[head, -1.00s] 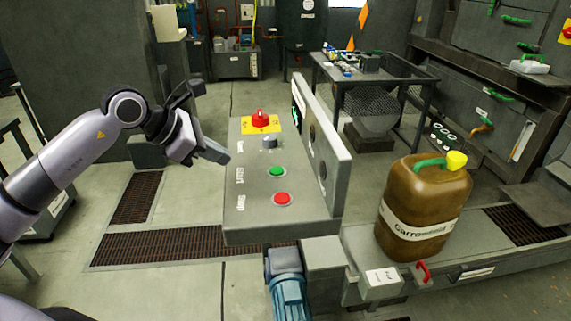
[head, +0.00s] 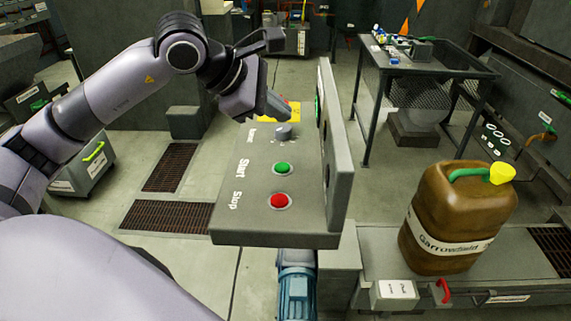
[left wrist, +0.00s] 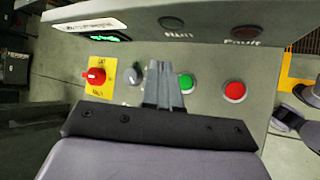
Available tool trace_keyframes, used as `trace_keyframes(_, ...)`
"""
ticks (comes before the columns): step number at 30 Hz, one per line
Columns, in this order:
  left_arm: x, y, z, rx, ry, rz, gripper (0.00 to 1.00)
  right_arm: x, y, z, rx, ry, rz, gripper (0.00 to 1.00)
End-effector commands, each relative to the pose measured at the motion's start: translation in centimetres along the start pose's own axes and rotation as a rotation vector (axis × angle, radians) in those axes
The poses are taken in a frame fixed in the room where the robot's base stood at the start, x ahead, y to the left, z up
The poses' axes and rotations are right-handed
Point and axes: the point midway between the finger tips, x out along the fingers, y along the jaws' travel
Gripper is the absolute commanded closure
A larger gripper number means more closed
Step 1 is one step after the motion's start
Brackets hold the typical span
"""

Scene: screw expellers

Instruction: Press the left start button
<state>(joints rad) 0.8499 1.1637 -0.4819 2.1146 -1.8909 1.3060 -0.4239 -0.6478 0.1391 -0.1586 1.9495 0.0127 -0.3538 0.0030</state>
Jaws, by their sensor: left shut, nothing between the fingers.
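The green start button (head: 282,168) is on the sloped top of a grey control box (head: 245,220), above the red stop button (head: 280,201) and below a grey knob (head: 284,130). My left gripper (head: 283,113) is shut and empty, over the far part of the box, beyond the green button in the head view. In the left wrist view, the shut fingers (left wrist: 160,82) show between the knob (left wrist: 133,74) and the green button (left wrist: 186,82), which is partly hidden behind them. I see no clear sign of contact. My right gripper is not in view.
The box's upright panel (head: 338,170) rises along its right side. A red switch (left wrist: 96,76) on a yellow plate is beyond the knob. A brown jerrycan (head: 455,220) stands to the right. A blue motor (head: 297,285) is below the box.

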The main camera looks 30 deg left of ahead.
Motion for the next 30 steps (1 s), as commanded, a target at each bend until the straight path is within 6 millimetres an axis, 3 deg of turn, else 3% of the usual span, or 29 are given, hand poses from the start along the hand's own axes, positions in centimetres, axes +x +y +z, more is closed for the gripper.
trace_keyframes(11, 0.8, -0.6, -0.6, -0.001, 0.000, -0.002, 1.00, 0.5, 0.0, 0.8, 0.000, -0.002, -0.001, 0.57)
trace_keyframes(24, 5.0, -3.7, -3.6, -0.001, -0.001, -0.002, 1.00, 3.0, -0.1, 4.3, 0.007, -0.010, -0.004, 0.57)
trace_keyframes(30, 6.1, -4.4, -4.4, -0.001, -0.001, 0.000, 1.00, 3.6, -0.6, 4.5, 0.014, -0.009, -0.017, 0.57)
